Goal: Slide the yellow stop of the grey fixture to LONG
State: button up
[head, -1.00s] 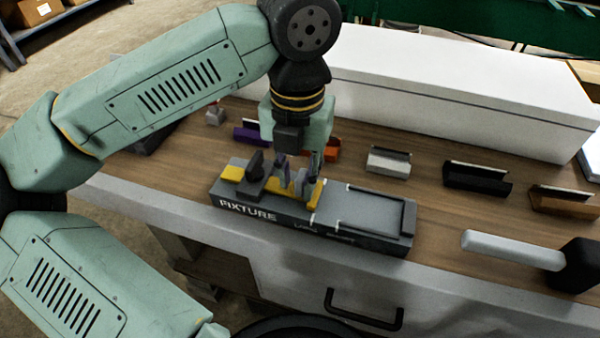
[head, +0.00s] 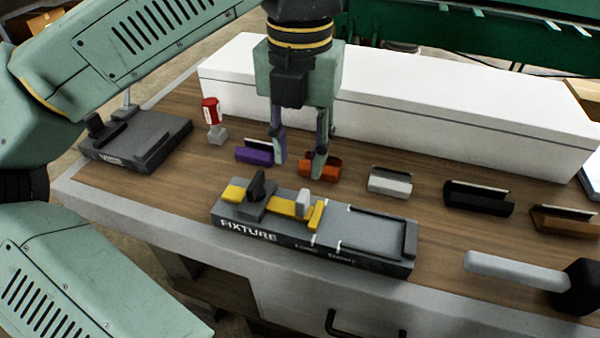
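The grey fixture (head: 375,233) lies on the bench, with FIXTURE lettering and two smaller labels on its front. Its yellow stop (head: 284,207) is a bar running under a dark clamp with a black knob (head: 257,186). A light grey lug (head: 303,198) stands on the bar. The stop's yellow end plate (head: 316,215) is at the left white mark, above the label that looks like LONG; the other mark is farther right. My gripper (head: 300,165) is open and empty, its fingers apart, above and behind the fixture, clear of the stop.
A purple piece (head: 254,156) and an orange piece (head: 312,166) lie near my fingertips. Grey, black and brown pieces lie to the right. A second fixture (head: 140,143) and a red can (head: 211,110) are left. A long white box (head: 420,100) closes the back; a grey-handled mallet (head: 515,268) lies front right.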

notch_tip(320, 180, up, 2)
jog(key=shift+r, duration=0.2)
dwell(0.3)
